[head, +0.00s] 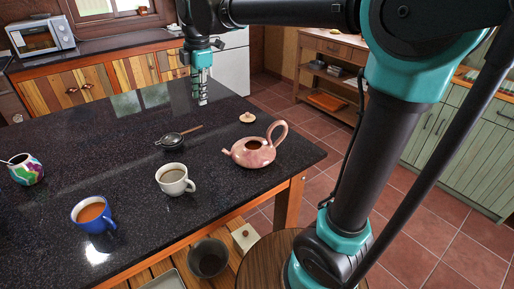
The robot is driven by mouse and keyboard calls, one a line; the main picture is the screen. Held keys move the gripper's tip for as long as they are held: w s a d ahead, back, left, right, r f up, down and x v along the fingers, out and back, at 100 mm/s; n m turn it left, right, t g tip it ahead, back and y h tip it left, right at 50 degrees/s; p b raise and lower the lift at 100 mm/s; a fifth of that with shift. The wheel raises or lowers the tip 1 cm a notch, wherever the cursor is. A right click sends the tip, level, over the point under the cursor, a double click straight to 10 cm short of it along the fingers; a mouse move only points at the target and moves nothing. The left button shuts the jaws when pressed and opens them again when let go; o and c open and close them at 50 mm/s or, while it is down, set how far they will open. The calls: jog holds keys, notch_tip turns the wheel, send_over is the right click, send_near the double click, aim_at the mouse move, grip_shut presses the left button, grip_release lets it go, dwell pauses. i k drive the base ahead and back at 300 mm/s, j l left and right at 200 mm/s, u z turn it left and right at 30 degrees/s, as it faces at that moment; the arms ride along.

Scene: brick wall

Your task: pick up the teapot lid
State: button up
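The teapot lid (247,117), small, round and tan with a knob, lies on the dark speckled table behind the pink teapot. The teapot (253,153) stands uncovered near the table's right edge, its handle rising to the right. My gripper (201,101) points down over the far part of the table, left of the lid and farther back. It is apart from the lid, and nothing shows held in it. The fingers are too small here to tell whether they are open or shut.
A strainer (171,140) with a wooden handle lies left of the lid. A white cup (174,180), a blue cup (91,214) and a colourful mug (26,169) stand in front and to the left. The table (120,160) around the lid is clear.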

aim_at(247, 117)
jog(key=i+l+u, duration=0.1)
jog(key=l+u, duration=0.6)
jog(key=i+l, duration=0.05)
